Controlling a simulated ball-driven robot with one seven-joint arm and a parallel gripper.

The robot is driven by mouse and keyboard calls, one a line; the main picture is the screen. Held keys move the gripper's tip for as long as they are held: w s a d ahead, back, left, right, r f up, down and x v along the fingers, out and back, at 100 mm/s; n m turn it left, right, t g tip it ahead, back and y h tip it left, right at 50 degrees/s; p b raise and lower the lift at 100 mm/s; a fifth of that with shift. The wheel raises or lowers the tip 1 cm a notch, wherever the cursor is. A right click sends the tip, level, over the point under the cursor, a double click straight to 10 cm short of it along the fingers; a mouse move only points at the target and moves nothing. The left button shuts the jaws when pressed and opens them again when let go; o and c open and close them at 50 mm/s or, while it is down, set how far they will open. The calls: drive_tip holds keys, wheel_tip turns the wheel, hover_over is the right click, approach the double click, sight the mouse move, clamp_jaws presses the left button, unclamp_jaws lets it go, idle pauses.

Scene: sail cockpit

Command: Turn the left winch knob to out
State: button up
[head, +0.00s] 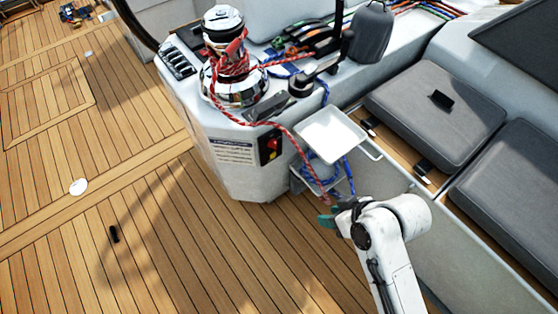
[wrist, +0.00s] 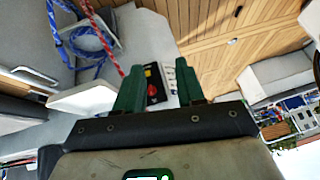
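The winch knob (head: 272,144) is a small red knob on a black panel set in the white side wall below the chrome winch (head: 232,85). In the wrist view the red knob (wrist: 152,90) shows between my fingers, with a yellow mark beside it. My gripper (head: 326,219) is below and to the right of the panel in the head view, apart from it. In the wrist view its two green fingers (wrist: 158,68) are spread with nothing between them. The knob's exact setting is too small to read.
A red rope hangs from the winch past the panel. A white tray (head: 330,135) and coiled blue rope (head: 335,172) stick out just right of it. Grey seat cushions (head: 435,103) lie at right. The wooden deck (head: 150,235) at left is mostly clear, with a small black object (head: 114,234).

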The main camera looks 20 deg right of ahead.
drive_tip(key=w+a+f+n+t+y+b, duration=0.2)
drive_tip(key=w+f+t+b, duration=0.3)
drive_tip(key=w+f+b, duration=0.55)
drive_tip(key=m+t+b, duration=0.1)
drive_tip(key=t+b, duration=0.6)
drive_tip(key=b, duration=0.7)
approach(276, 147)
drive_tip(key=x, duration=0.8)
drive_tip(key=shift+w+f, duration=0.15)
clamp_jaws()
